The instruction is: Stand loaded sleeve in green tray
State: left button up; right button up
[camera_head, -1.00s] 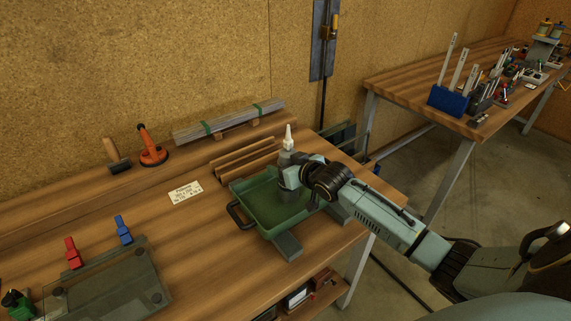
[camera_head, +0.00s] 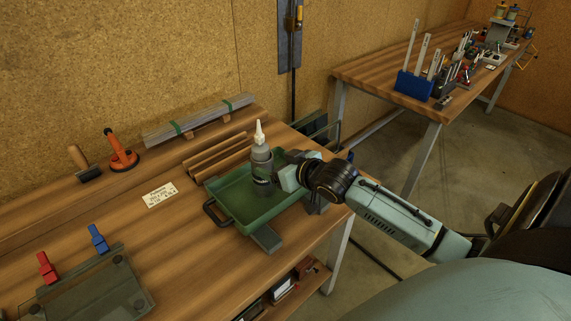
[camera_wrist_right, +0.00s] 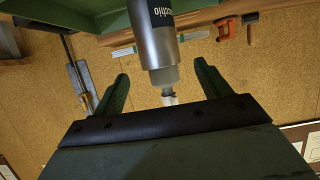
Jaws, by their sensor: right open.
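The sleeve is a grey cylinder (camera_head: 262,170) with a white-nozzled bottle (camera_head: 259,134) in its top. It stands upright inside the green tray (camera_head: 233,192), toward the back right. My right gripper (camera_head: 284,178) is just right of it, open, its arm reaching in from the right. In the right wrist view the sleeve (camera_wrist_right: 155,40) lies between the two spread green fingers of the gripper (camera_wrist_right: 162,82), beyond their tips or level with them; I cannot tell which. The sleeve looks free of the fingers. My left gripper is out of view.
Wooden strips (camera_head: 218,149) lie behind the tray, and a bundle of grey strips (camera_head: 199,121) behind them. A label card (camera_head: 160,194) lies left. An orange suction lifter (camera_head: 122,152), a mallet (camera_head: 84,164) and red (camera_head: 46,268) and blue (camera_head: 98,239) clamps are further left.

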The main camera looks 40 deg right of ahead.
jog(key=v, duration=0.3)
jog(key=shift+s, duration=0.1)
dwell(0.5)
jog(key=s+a+f+g, duration=0.3)
jog(key=s+a, duration=0.1)
jog(key=s, duration=0.4)
jog(key=s+a+f+n+g+h, duration=0.1)
jog(key=s+a+f+g, duration=0.35)
jog(key=s, duration=0.35)
jog(key=s+a+f+g, duration=0.2)
jog(key=s+a, duration=0.2)
jog(key=s, duration=0.5)
notch_tip(320, 180, down, 26)
jog(key=g+b, duration=0.2)
jog(key=b, duration=0.1)
jog(key=s+d+f+b, duration=0.2)
jog(key=s+f+b, duration=0.1)
jog(key=s+f, duration=1.4)
notch_tip(320, 180, down, 3)
jog(key=shift+d+n+g, duration=0.25)
jog(key=shift+n+g, duration=0.05)
jog(key=shift+g, duration=0.15)
